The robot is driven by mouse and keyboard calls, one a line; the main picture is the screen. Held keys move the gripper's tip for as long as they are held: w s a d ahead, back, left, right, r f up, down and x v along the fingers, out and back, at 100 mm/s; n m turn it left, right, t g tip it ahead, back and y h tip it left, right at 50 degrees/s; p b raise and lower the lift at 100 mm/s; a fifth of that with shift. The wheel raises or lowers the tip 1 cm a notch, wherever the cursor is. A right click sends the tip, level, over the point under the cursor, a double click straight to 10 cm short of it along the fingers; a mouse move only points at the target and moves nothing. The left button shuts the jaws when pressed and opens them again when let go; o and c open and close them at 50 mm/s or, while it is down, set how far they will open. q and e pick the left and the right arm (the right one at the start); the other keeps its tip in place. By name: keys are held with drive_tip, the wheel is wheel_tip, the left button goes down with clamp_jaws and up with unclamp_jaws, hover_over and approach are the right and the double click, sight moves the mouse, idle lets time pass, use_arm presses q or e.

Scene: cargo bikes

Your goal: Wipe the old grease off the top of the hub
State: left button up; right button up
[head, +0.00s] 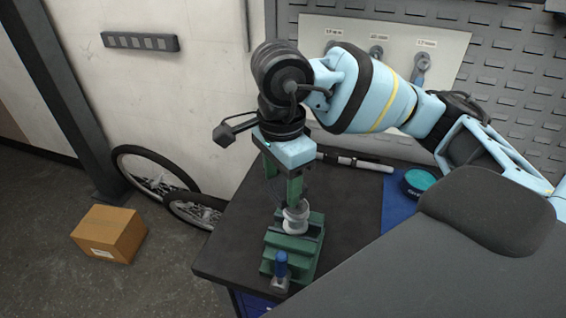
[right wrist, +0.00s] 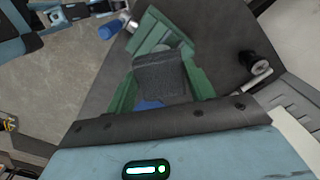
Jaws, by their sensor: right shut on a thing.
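A pale grey metal hub (head: 296,217) stands upright in a green vise (head: 292,255) on the dark workbench. My right gripper (head: 284,192) reaches down over it with green fingers. In the right wrist view, the gripper (right wrist: 160,85) is shut on a dark grey, cloth-like block (right wrist: 161,74), with a little blue showing below it. The block hides most of the hub, and the green vise (right wrist: 168,30) shows beyond. I cannot tell whether the block touches the hub, and grease is too small to make out. My left gripper is not in view.
A silver-and-black tube (head: 355,161) lies behind the vise. A teal-lidded tin (head: 420,180) sits on a blue mat (head: 396,212) to the right. The vise has a blue-topped part (head: 280,264) at its front. Wheels (head: 150,172) and a cardboard box (head: 110,233) are on the floor at left.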

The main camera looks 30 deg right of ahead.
drive_tip(key=shift+s+a+r, duration=0.1)
drive_tip(key=shift+a+r, duration=0.05)
drive_tip(key=shift+r, duration=1.5)
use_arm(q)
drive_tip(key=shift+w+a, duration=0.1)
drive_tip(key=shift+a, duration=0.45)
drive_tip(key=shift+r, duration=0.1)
